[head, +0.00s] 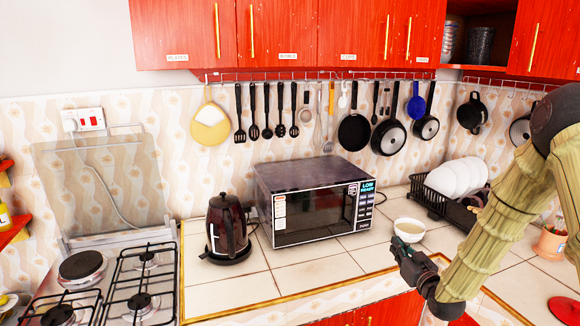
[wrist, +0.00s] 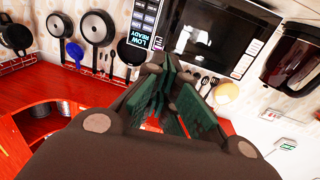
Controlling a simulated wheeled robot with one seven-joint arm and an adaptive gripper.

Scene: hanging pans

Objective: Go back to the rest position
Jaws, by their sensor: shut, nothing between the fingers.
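My gripper (head: 405,252) is at the front of the counter in the head view, at the end of my arm coming in from the right. It is shut and holds nothing. In the wrist view its dark green fingers (wrist: 172,88) come together in front of the microwave (wrist: 215,40). In the head view the microwave (head: 314,200) stands to the left of and behind my gripper. A white bowl (head: 409,229) sits on the counter just behind my gripper; I cannot tell the exact gap between them.
Pans (head: 354,132) and utensils hang from a rail under red cabinets (head: 342,35). A kettle (head: 228,224) stands left of the microwave, beside the stove (head: 142,262). A dish rack (head: 428,196) with white plates (head: 455,179) is at the right. Counter in front of the microwave is clear.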

